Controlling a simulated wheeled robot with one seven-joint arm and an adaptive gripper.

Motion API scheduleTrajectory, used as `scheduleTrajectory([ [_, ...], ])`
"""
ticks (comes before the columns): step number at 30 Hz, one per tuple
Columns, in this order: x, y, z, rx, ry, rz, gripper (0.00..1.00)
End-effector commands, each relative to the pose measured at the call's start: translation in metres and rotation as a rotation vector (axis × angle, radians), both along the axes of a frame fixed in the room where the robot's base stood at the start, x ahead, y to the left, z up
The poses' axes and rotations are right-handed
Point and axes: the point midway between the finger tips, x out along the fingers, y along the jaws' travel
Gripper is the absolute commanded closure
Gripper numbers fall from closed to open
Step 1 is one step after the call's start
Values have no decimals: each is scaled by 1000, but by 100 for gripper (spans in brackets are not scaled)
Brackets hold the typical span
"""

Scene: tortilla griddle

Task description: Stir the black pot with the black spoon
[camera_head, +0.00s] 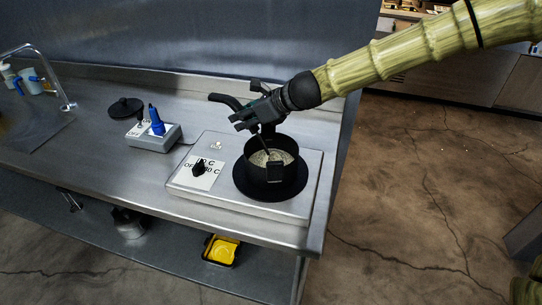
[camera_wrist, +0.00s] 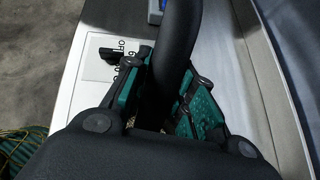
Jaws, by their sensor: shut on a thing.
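The black pot (camera_head: 256,170) stands on the round black plate of the griddle (camera_head: 178,187) and holds a pale, grainy content (camera_head: 277,157). My gripper (camera_head: 252,122) is above the pot's back left rim. It is shut on the black spoon (camera_head: 222,99), whose thick handle sticks out to the left. A thin dark stem runs down from my gripper into the pot. The spoon's lower end is hidden in the pot. In the wrist view, the spoon's handle (camera_wrist: 182,45) passes between the green-padded fingers (camera_wrist: 163,98).
A black knob (camera_head: 199,168) sits on the griddle's left part. A sink and tap (camera_head: 60,85) are farther left. The counter's right edge is near the griddle.

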Motion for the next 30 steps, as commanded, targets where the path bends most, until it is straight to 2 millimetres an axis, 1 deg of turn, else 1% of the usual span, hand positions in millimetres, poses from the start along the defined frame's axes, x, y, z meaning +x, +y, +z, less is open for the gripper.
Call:
scheduleTrajectory([
  [13, 0, 0, 3, 2, -1, 0, 98],
  [30, 0, 0, 37, 1, -2, 1, 98],
])
